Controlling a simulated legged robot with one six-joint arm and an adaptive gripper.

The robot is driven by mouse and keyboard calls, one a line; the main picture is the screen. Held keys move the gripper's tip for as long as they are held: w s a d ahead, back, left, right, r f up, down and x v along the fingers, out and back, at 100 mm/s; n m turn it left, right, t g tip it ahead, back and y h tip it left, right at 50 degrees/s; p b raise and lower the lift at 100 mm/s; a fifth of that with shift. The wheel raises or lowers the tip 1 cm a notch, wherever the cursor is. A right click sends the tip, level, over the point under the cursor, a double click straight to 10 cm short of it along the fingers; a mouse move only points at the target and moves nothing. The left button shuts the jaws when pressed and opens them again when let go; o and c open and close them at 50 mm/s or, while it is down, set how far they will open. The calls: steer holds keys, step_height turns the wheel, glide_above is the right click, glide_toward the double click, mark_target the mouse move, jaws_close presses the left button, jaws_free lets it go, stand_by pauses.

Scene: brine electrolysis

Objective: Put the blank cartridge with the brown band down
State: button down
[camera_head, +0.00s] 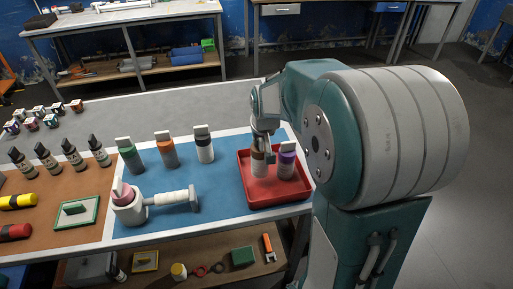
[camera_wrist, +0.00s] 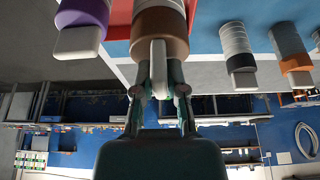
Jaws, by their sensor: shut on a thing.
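The blank cartridge with the brown band (camera_head: 259,166) is upright in the red tray (camera_head: 268,200), at its left side. Whether its base touches the tray floor I cannot tell. In the wrist view the brown band (camera_wrist: 160,40) and the pale tab (camera_wrist: 158,65) show at the fingers. My gripper (camera_wrist: 160,78) is shut on the pale tab; in the head view my gripper (camera_head: 262,142) is above the cartridge. A cartridge with a purple band (camera_head: 286,161) stands close to its right in the same tray, and it also shows in the wrist view (camera_wrist: 82,18).
On the blue mat (camera_head: 222,190) stand cartridges with a green band (camera_head: 130,156), an orange band (camera_head: 167,150) and a black band (camera_head: 204,145). A white device (camera_head: 150,202) lies in front of them. Dark bottles (camera_head: 73,155) stand on the brown mat (camera_head: 96,184) at left.

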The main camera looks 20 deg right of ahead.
mark_target(258, 149)
steer(key=shift+w+a+f, duration=0.1)
steer(key=shift+w+f, duration=0.15)
steer(key=f, duration=0.3)
steer(key=shift+w+d+f, duration=0.2)
steer(key=shift+f, duration=0.15)
steer(key=shift+a, duration=0.1)
steer(key=c, duration=0.7)
jaws_free()
steer(key=shift+a+f, duration=0.1)
